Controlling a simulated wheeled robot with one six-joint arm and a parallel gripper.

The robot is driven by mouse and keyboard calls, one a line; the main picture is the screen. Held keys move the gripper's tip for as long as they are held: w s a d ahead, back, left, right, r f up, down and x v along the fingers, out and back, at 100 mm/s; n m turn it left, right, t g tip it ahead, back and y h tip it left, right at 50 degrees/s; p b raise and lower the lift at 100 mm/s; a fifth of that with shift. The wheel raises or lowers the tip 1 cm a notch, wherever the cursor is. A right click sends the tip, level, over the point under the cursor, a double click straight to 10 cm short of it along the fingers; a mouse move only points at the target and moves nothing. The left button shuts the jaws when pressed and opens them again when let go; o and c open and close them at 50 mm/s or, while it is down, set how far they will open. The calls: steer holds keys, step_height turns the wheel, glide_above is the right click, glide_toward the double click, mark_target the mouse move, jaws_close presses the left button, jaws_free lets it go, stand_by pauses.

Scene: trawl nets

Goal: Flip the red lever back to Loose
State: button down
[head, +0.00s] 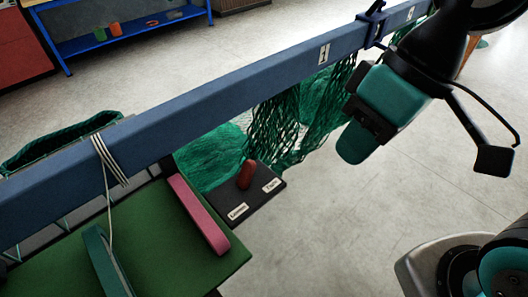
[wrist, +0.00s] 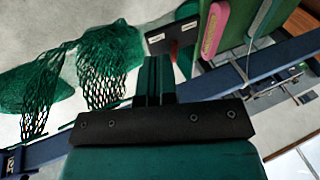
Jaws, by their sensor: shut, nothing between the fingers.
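The red lever (head: 246,174) stands up from a small black plate (head: 246,204) at the end of the green table. The plate carries two white labels, Loose at its lower left and Tight at its right. I cannot tell clearly which label the lever leans to. In the wrist view the lever (wrist: 174,50) shows beyond my fingers, partly hidden by them. My gripper (head: 357,145) is to the right of the lever and apart from it, with nothing held. Its fingers (wrist: 154,68) are together in the wrist view.
A long blue beam (head: 220,95) crosses behind the lever, with green netting (head: 290,125) hanging from it. A pink bar (head: 198,214) lies on the green table (head: 165,250) left of the plate. Open floor lies to the right of the plate.

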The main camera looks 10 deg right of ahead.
steer(key=w+a+m+g+y+p, duration=0.1)
steer(key=w+a+m+g+p, duration=0.15)
steer(key=w+m, duration=0.3)
steer(key=m+g+y+p, duration=0.2)
steer(key=m+g+y, duration=0.2)
steer(key=m, duration=0.3)
glide_toward(253, 169)
steer(key=w+d+r, duration=0.1)
steer(key=w+d, duration=0.2)
steer(key=d, duration=0.1)
step_height(253, 169, down, 5)
steer(key=w+d+m+g+y, duration=0.1)
steer(key=w+d+m+y, duration=0.1)
steer(key=m, duration=0.3)
steer(key=shift+d+f+y+p, duration=0.25)
steer(key=shift+d+y+p, duration=0.2)
steer(key=shift+y, duration=0.05)
steer(key=shift+w+m+g, duration=0.1)
steer(key=shift+m+g, duration=0.15)
steer(key=shift+s+a+r+p+x, duration=0.15)
steer(key=shift+r+x, duration=0.3)
steer(key=shift+x, duration=1.7)
steer(key=shift+a+r+p+x, duration=0.1)
steer(key=shift+r+p+x, duration=0.3)
steer(key=shift+x, duration=1.75)
steer(key=shift+s+a+r+p+x, duration=0.1)
steer(key=shift+r+x, duration=0.4)
steer(key=shift+x, duration=1.6)
